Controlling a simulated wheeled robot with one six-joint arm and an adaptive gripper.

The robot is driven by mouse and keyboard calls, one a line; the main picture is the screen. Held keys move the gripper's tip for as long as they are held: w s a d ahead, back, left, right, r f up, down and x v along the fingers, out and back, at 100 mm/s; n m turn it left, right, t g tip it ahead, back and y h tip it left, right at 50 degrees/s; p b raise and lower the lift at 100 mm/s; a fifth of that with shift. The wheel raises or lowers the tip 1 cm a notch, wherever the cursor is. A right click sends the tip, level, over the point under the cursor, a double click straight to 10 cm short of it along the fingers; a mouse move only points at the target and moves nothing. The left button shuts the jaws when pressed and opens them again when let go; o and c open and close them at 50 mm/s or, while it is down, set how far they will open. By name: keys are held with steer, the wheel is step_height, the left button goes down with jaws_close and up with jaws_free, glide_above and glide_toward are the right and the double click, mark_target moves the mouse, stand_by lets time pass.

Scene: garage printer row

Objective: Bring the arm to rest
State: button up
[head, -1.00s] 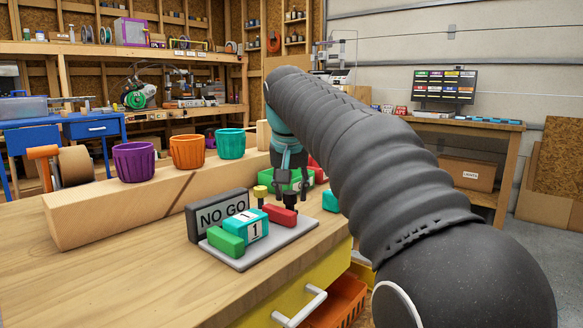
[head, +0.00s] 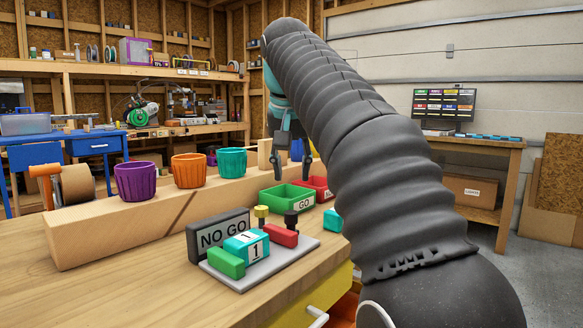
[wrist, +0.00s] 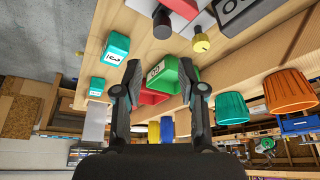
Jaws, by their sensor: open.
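My gripper (head: 293,165) is open and empty in the head view, raised above the workbench just over the green GO bin (head: 288,197). My dark ribbed arm crosses the right half of the head view and hides part of the bench. In the wrist view my gripper (wrist: 159,97) shows its two fingers apart with nothing held between them. Beyond the fingers are the green bin (wrist: 186,75) and the red bin (wrist: 150,97).
A grey plate (head: 292,261) holds the NO GO block (head: 217,236), a teal block marked 1 (head: 247,247), and green and red pieces. Purple (head: 136,181), orange (head: 189,170) and teal (head: 232,163) cups stand on a wooden beam (head: 100,235). A teal block (head: 333,220) sits nearby.

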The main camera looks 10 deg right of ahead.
steer(key=s+d+f+n+p, duration=0.1)
steer(key=s+d+f, duration=0.1)
steer(key=s+f, duration=1.1)
steer(key=s+d+f+n+t+y+p, duration=0.1)
steer(key=s+d+f, duration=0.2)
steer(key=s+f, duration=1)
step_height(320, 180, down, 4)
steer(key=shift+s+d+r+n+p, duration=0.2)
steer(key=shift+r+n+p, duration=0.1)
steer(key=shift+n, duration=0.1)
